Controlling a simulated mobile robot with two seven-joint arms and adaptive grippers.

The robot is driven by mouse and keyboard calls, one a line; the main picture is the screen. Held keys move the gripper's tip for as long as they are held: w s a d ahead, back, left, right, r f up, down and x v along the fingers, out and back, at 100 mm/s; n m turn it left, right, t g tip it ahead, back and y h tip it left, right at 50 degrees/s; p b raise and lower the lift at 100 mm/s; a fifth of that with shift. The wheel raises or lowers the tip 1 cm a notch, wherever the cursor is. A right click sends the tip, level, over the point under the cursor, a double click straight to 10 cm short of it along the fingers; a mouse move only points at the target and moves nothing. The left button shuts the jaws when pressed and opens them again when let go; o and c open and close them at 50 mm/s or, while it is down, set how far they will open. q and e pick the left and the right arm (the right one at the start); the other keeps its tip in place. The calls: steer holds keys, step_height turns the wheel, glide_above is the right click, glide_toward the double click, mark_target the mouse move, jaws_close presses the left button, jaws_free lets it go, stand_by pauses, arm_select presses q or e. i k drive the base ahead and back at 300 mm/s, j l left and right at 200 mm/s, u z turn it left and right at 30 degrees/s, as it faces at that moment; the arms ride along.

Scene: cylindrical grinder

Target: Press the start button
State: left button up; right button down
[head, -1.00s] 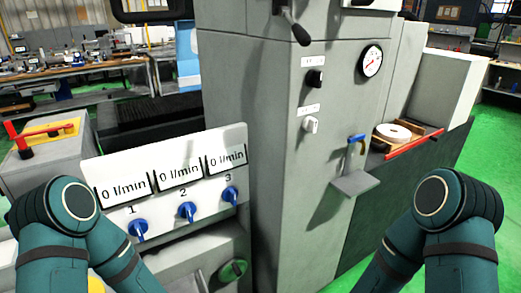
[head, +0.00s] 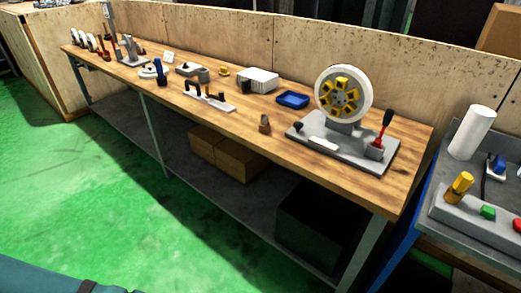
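A grey control box (head: 458,212) sits at the right edge of the head view, on a blue-framed stand. On it are a green button (head: 488,212), a red button (head: 517,225) partly cut off by the frame edge, and a yellow knob (head: 460,187). No label marking a start button is readable. Neither of my grippers is in view. Only a teal piece of my own arm shows at the bottom left corner.
A long wooden workbench (head: 225,118) crosses the view, with a wheel on a stand (head: 343,92), a blue tray (head: 292,100) and small tools on it. A white cylinder (head: 472,132) stands behind the control box. The green floor (head: 95,200) at left is clear.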

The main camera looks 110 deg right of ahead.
mark_target(488, 213)
steer(key=z, duration=5.3)
